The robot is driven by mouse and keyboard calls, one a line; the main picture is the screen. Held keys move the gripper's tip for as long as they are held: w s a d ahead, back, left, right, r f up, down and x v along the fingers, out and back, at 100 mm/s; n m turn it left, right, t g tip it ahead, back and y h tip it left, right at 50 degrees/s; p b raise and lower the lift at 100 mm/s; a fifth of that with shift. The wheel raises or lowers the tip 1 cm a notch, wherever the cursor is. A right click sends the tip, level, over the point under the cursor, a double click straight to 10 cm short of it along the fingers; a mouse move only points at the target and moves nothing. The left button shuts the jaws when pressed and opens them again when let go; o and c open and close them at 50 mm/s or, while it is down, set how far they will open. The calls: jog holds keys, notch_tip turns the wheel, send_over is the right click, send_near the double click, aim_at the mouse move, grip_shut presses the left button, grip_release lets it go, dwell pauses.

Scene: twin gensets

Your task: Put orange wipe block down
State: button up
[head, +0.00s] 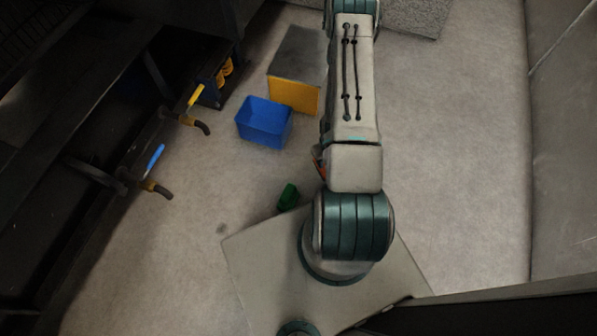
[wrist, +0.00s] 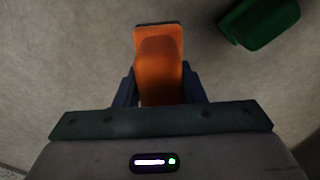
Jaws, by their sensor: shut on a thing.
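The orange wipe block (wrist: 160,70) is between the fingers of my gripper (wrist: 160,88) in the wrist view. Its rounded orange top rises toward the camera, and a flat orange part with a dark edge shows beyond it. My gripper is shut on it. Pale floor shows around the block; I cannot tell how high it is above the floor. In the head view my arm hides the gripper and most of what it holds.
A green object lies on the floor beside the block in the wrist view (wrist: 260,22) and near my base in the head view (head: 288,197). A blue open bin (head: 264,122) and a yellow box with grey top (head: 297,70) stand farther off. Dark machinery with yellow handles (head: 186,120) lines the left.

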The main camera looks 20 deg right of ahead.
jog(key=shift+w+a+f+b, duration=1)
jog(key=shift+w+a+f, duration=0.25)
jog(key=shift+f, duration=0.45)
jog(key=shift+w+a+f+b, duration=1.05)
jog(key=shift+a+f, duration=0.25)
jog(key=shift+f, duration=0.45)
jog(key=shift+w+a+f+b, duration=0.95)
jog(key=shift+w+a+f, duration=0.35)
jog(key=shift+f, duration=0.4)
jog(key=shift+f, duration=0.1)
jog(key=shift+f, duration=0.15)
jog(key=o, duration=1)
jog(key=shift+c, duration=0.2)
jog(key=shift+r, duration=0.25)
